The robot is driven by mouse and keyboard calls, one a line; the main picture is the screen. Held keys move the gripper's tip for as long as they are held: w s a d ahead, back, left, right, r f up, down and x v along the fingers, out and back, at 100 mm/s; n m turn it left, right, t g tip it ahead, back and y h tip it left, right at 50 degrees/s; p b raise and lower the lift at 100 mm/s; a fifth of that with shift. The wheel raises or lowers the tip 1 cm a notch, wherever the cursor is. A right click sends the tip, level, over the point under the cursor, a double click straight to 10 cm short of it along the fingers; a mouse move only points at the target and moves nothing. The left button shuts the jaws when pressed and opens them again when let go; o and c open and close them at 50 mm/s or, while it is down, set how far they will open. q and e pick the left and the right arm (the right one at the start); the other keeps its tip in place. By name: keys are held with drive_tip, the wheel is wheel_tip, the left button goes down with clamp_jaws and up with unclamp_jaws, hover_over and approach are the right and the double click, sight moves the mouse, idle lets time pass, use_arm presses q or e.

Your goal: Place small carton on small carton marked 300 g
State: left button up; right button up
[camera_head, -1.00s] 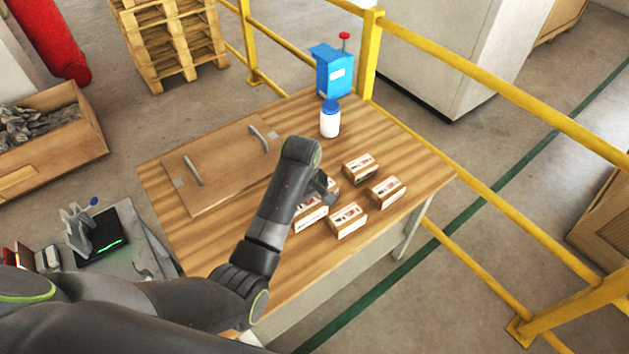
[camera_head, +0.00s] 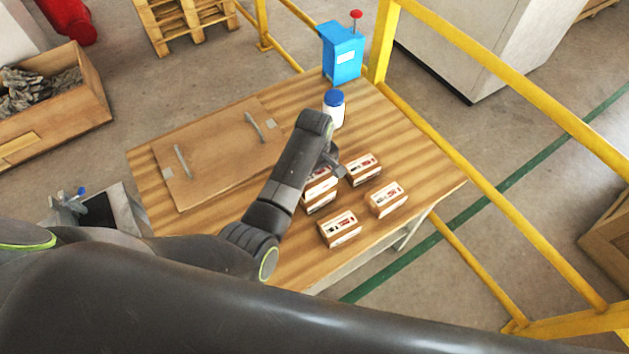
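Several small brown cartons with white, red and black labels are on the right part of the wooden table. One carton (camera_head: 319,179) appears directly on top of another carton (camera_head: 321,204), beside my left gripper. Three single cartons stand apart: one behind (camera_head: 363,167), one at right (camera_head: 387,199) and one in front (camera_head: 340,228). My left gripper (camera_head: 339,171) is at the upper carton's right side, partly hidden by its wrist. I cannot tell whether its fingers hold that carton. The 300 g marking is too small to read. My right gripper is not in view.
A white bottle with blue lid (camera_head: 334,108) and a blue box with a red knob (camera_head: 342,55) stand at the table's back. A wooden board with two handles (camera_head: 225,150) lies at left. A yellow railing (camera_head: 480,65) runs behind and right of the table (camera_head: 430,180).

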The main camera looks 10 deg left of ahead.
sight(315, 183)
use_arm(q)
wheel_tip(315, 183, down, 3)
drive_tip(key=shift+w+f, duration=0.1)
drive_tip(key=shift+f, duration=0.45)
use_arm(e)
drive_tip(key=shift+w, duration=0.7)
use_arm(q)
drive_tip(key=shift+f, duration=0.15)
drive_tip(key=o, duration=1.1)
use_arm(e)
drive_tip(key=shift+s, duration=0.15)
